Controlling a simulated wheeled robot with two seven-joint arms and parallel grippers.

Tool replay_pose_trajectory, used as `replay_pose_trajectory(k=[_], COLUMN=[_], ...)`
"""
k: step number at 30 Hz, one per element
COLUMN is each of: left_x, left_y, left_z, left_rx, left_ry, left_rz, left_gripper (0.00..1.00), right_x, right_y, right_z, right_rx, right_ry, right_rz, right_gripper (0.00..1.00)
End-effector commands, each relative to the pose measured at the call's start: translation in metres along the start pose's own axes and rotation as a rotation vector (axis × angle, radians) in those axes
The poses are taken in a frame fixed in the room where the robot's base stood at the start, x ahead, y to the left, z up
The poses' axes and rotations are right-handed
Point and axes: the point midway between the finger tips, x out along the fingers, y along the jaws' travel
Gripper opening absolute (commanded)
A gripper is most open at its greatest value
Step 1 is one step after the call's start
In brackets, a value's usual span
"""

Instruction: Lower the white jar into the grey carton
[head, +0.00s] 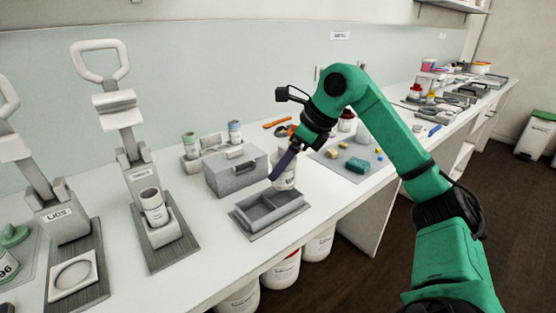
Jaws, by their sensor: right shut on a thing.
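The right gripper (284,165) is shut on a white jar (288,180) with dark print on its side. The jaw covers part of the jar. The jar looks upright, behind the far right part of the open grey carton (243,224) in the picture. I cannot tell how high it is above the bench. The carton is low, with inner dividers, and sits on a grey mat. Its visible compartments look empty. My left gripper is not in view.
A taller grey box (230,182) stands just behind the carton. A lever press (127,150) at the left holds another white jar (152,207). A mat with yellow and teal blocks (358,165) lies to the right. Bare bench lies between press and carton.

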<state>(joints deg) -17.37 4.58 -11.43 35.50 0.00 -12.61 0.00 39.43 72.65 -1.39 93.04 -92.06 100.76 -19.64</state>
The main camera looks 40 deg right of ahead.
Motion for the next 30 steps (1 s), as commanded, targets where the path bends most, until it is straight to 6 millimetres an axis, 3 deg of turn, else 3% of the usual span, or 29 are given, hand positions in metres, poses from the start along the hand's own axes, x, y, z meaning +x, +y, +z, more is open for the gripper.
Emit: replay_pose_trajectory(k=[1,6,15,30], left_x=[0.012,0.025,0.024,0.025], left_y=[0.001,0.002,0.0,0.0], left_z=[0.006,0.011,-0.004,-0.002], left_rx=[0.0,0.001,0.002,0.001], left_ry=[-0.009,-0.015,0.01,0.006], left_rz=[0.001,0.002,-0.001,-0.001], left_gripper=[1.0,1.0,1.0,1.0], right_x=[0.01,0.021,0.021,0.024], right_y=[0.0,0.0,0.0,0.0], right_z=[-0.006,-0.012,-0.012,-0.013], right_rx=[0.0,-0.001,-0.001,-0.001], right_ry=[-0.001,-0.001,-0.001,0.0], right_rz=[0.001,0.001,0.0,0.0], right_gripper=[0.46,0.46,0.46,0.46])
